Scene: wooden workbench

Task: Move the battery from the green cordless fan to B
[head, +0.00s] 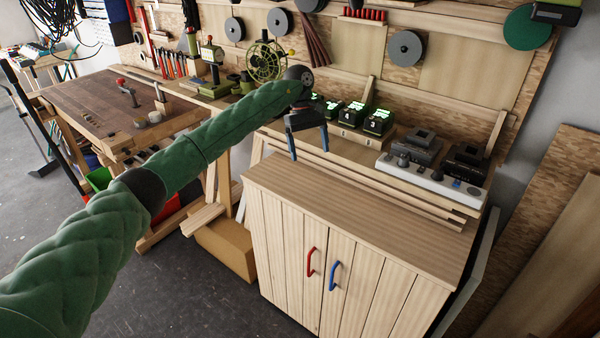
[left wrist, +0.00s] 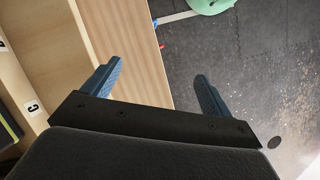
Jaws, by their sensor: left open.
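The green cordless fan (head: 266,62) stands at the back of the bench, behind my left forearm; its battery cannot be made out. Several dark chargers with green-lit tops stand in a row right of my gripper, including one in the middle (head: 353,114) and one at the right end (head: 378,122). Their front labels are too small to read in the head view, so I cannot tell which is B. A label C (left wrist: 33,107) shows in the left wrist view. My left gripper (head: 308,146) is open and empty, pointing down above the cabinet's back left edge; its fingers also show in the wrist view (left wrist: 158,74). My right gripper is out of view.
A wooden cabinet (head: 350,200) with red and blue handles stands in front, its top clear. A grey strip (head: 430,178) with two black devices lies at the right.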

